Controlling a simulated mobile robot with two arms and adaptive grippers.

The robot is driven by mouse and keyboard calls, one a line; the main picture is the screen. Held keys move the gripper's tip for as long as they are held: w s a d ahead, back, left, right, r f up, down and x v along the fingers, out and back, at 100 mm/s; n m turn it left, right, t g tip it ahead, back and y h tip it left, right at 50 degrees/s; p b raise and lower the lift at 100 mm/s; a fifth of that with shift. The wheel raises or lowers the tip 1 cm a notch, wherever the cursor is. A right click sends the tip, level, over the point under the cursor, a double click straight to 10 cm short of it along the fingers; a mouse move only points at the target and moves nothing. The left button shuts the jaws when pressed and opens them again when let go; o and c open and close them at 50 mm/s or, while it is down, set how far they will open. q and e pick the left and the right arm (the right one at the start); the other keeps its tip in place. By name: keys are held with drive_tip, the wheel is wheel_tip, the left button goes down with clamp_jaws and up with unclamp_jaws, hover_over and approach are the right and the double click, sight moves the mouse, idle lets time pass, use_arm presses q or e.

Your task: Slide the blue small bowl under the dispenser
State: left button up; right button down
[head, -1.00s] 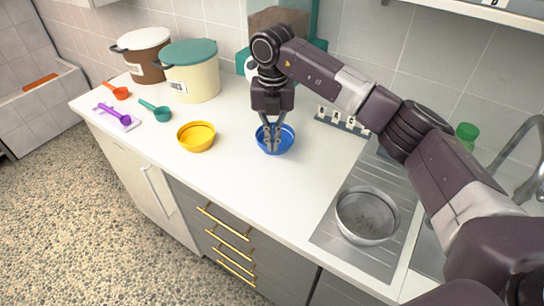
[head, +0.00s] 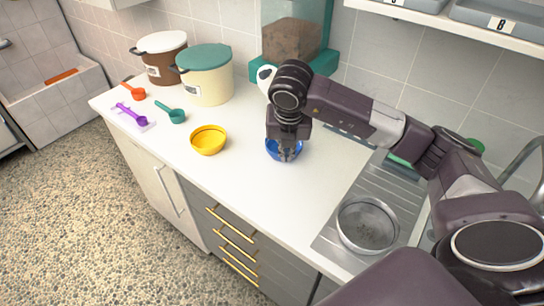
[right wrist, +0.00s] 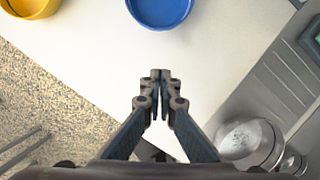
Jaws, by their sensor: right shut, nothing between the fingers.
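The small blue bowl (head: 271,152) stands on the white counter, partly hidden behind my right gripper in the head view. It also shows at the top edge of the right wrist view (right wrist: 160,12), cut off by the frame. My right gripper (head: 287,158) points down in front of the bowl. In the right wrist view its fingertips (right wrist: 160,76) are together and empty, with a gap to the bowl. The dispenser (head: 295,38), teal with a clear bin of brown pellets, stands against the wall behind the bowl. My arm hides its lower part. My left gripper is out of view.
A yellow bowl (head: 208,140) stands left of the blue one. Two lidded pots (head: 206,80) and several coloured scoops (head: 171,114) are further left. A metal bowl (head: 367,224) sits on the drainboard at right. The counter between the blue and yellow bowls is clear.

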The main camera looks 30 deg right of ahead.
drive_tip(key=p+x, duration=0.1)
drive_tip(key=x, duration=0.4)
drive_tip(key=shift+p, duration=0.4)
drive_tip(key=p+x, duration=0.1)
drive_tip(key=x, duration=0.2)
drive_tip(key=shift+d+f, duration=0.1)
drive_tip(key=shift+f, duration=0.3)
drive_tip(key=shift+w+d+f+p, duration=0.2)
drive_tip(key=shift+w+d+p, duration=0.2)
drive_tip(key=shift+w, duration=0.2)
drive_tip(key=shift+w+d+f+p, duration=0.2)
drive_tip(key=shift+w+d+p, duration=0.15)
drive_tip(key=shift+w, duration=0.3)
drive_tip(key=shift+w+d+f+p, duration=0.15)
drive_tip(key=shift+w+d+p, duration=0.15)
drive_tip(key=shift+w+d, duration=0.25)
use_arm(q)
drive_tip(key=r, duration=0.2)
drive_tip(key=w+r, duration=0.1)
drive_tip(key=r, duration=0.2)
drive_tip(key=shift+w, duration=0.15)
use_arm(e)
drive_tip(key=shift+w+a, duration=0.1)
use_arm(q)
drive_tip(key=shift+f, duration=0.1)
